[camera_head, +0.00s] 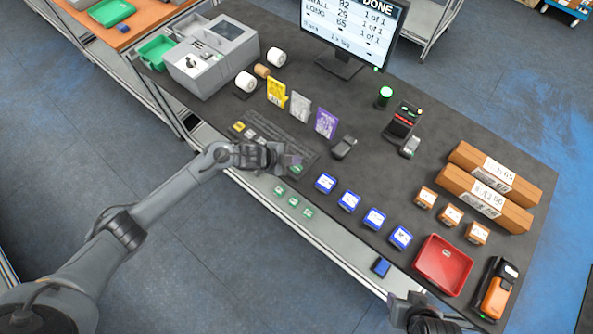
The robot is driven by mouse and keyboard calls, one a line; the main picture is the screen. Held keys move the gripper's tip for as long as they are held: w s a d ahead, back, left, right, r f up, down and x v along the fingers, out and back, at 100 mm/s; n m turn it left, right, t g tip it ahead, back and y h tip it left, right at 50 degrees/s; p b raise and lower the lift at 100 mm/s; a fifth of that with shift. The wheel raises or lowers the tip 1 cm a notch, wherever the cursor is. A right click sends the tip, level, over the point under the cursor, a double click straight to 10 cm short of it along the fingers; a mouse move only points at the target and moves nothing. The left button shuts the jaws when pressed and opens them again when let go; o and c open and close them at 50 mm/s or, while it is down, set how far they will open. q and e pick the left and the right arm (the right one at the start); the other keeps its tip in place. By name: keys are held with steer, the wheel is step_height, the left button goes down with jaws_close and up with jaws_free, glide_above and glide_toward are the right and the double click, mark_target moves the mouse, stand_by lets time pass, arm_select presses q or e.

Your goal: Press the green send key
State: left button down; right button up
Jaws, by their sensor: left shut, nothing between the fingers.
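A dark keyboard (262,127) lies on the dark table, with yellow and white keys at its left end. My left gripper (291,161) is shut and empty over the keyboard's right end. A small green patch (296,171) shows right by its fingertips; it looks like the green send key, partly hidden by the gripper. I cannot tell whether the fingertips touch it. My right gripper (425,316) is at the bottom edge, partly cut off, and its fingers are not clear. The monitor (355,30) reads "DONE" with rows of counts.
Small green (294,201), blue (349,201) and orange (450,215) labelled boxes stand along the front. Yellow, grey and purple cards (326,123) stand behind the keyboard. A red tray (443,264), an orange scanner (495,290) and long cartons (487,186) are at the right.

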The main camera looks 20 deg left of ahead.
mark_target(301, 166)
arm_select(q)
steer(key=shift+f+b, duration=0.6)
steer(key=shift+f, duration=0.7)
arm_select(e)
steer(key=shift+d+f, duration=0.1)
steer(key=shift+f, duration=0.85)
arm_select(q)
steer(key=shift+f, duration=0.1)
steer(key=shift+f, duration=0.35)
arm_select(e)
steer(key=shift+f, duration=0.2)
arm_select(q)
steer(key=shift+f+b, duration=0.45)
steer(key=shift+b, duration=0.05)
arm_select(e)
steer(key=shift+f, duration=0.3)
arm_select(q)
steer(key=shift+r, duration=0.15)
arm_select(e)
steer(key=shift+r, duration=0.15)
arm_select(q)
steer(key=shift+r+p, duration=0.75)
steer(key=shift+p, duration=0.1)
arm_select(e)
steer(key=shift+r, duration=0.7)
